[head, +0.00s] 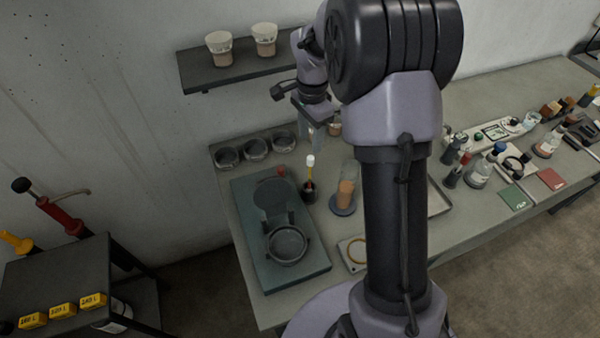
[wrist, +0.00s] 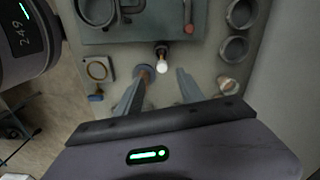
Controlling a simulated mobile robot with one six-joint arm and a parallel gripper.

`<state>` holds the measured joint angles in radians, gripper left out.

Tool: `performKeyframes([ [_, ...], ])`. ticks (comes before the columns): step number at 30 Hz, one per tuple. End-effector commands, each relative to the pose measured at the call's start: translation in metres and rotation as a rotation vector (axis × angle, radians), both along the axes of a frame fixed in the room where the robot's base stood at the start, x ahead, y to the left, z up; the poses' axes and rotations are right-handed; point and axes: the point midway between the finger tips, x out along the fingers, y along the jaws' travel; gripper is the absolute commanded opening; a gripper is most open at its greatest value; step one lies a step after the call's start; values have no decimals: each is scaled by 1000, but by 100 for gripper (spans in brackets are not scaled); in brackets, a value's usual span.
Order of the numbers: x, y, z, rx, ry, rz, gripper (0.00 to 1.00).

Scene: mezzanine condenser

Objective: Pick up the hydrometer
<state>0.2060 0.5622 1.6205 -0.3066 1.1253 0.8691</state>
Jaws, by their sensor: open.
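The hydrometer (head: 310,163), as I take it, is a slim upright stem with a white top and a yellow-orange part. It stands in a small dark holder (head: 308,191) on the bench. In the wrist view its white top (wrist: 162,68) shows between the tips of my gripper (wrist: 162,76), with the dark holder (wrist: 161,49) just beyond. My gripper (head: 316,142) is open and points down, close above the white top in the head view. I see no finger touching it. The exact height gap is hard to tell.
A clear cylinder with orange contents (head: 346,194) stands close on the right. A green-grey tray (head: 300,282) with a round dish lies left. Several dark bowls (head: 255,149) line the back, below a wall shelf (head: 215,78). The right bench is crowded.

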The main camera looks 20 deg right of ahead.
Motion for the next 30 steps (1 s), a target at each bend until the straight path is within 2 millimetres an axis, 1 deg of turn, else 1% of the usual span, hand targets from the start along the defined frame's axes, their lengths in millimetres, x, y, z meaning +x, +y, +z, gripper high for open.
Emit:
performKeyframes([
  [1, -1, 0, -19, 1, 4, 0, 45],
  [4, -1, 0, -46, 1, 2, 2, 45],
  [6, 0, 0, -60, 2, 2, 1, 45],
  [11, 0, -1, -78, 1, 0, 2, 45],
  [16, 1, -5, -113, 1, 1, 2, 45],
  [19, 2, -5, -123, 0, -1, 3, 45],
  [25, 2, -5, -124, 0, -2, 3, 45],
  [26, 2, -5, -124, 0, -2, 3, 43],
  [27, 2, -5, -124, 0, -2, 3, 35],
  [29, 2, -5, -124, 0, -2, 3, 24],
  [30, 2, -5, -124, 0, -2, 3, 16],
])
